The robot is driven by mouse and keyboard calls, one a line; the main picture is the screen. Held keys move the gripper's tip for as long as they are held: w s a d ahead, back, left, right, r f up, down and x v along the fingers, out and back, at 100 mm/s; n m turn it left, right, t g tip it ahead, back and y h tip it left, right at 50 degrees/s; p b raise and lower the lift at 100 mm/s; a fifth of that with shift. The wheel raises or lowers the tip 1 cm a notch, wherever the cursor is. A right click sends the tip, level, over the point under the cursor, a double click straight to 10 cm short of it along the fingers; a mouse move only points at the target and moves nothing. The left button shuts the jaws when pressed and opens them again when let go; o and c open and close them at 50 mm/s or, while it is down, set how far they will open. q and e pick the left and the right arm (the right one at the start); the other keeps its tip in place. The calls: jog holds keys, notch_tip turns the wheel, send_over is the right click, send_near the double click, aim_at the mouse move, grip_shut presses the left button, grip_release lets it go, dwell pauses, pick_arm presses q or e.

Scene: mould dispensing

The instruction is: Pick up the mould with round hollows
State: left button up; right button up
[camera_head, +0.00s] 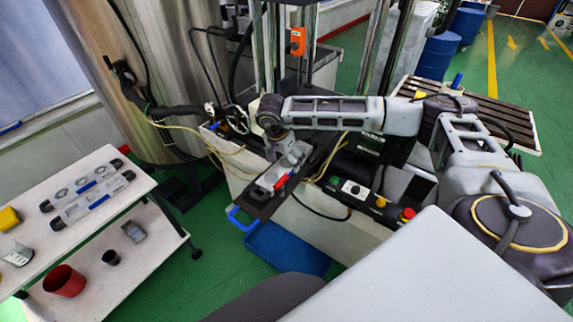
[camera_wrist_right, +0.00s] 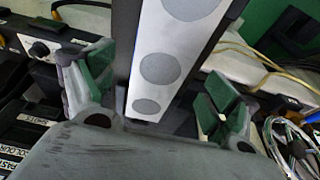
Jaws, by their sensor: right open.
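A pale mould with round grey hollows (camera_wrist_right: 172,38) runs between the fingers of my right gripper (camera_wrist_right: 155,92) in the right wrist view. The fingers are open, one on each side of it, with gaps between. In the head view this gripper (camera_head: 279,148) is over the far part of the mould (camera_head: 292,163), which lies on a dark plate (camera_head: 257,206) of the machine. The gripper hides part of it. Two more moulds lie on the white cart at left, one with round hollows (camera_head: 80,190) and one in front of it (camera_head: 92,205). My left gripper is not in view.
The white cart (camera_head: 125,200) also carries a yellow item (camera_head: 9,218); a red cup (camera_head: 64,281) stands on its lower shelf. A blue bin (camera_head: 285,250) is below the plate. Control buttons (camera_head: 355,189) and loose cables lie near the right arm. Green floor separates cart and machine.

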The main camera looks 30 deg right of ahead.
aim_at(287, 168)
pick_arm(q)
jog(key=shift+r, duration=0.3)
pick_arm(e)
jog(key=shift+x, duration=1.15)
jog(key=shift+c, duration=0.3)
jog(key=c, duration=1.7)
jog(key=shift+w+r, duration=0.1)
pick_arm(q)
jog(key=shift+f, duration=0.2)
pick_arm(e)
jog(key=shift+r, duration=0.15)
jog(key=shift+s+r, duration=0.15)
jog(key=shift+s, duration=0.05)
notch_tip(287, 168, up, 11)
jog(key=b, duration=0.2)
pick_arm(q)
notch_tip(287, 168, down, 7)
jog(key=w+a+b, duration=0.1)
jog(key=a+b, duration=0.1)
jog(key=b, duration=0.2)
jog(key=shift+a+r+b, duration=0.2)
jog(key=shift+b, duration=0.2)
pick_arm(e)
jog(key=shift+s+d, duration=1.3)
jog(key=shift+s, duration=1.7)
jog(key=shift+s+d, duration=1.25)
jog(key=shift+s, duration=1.8)
jog(key=shift+s+d, duration=1.3)
jog(key=shift+s, duration=1.7)
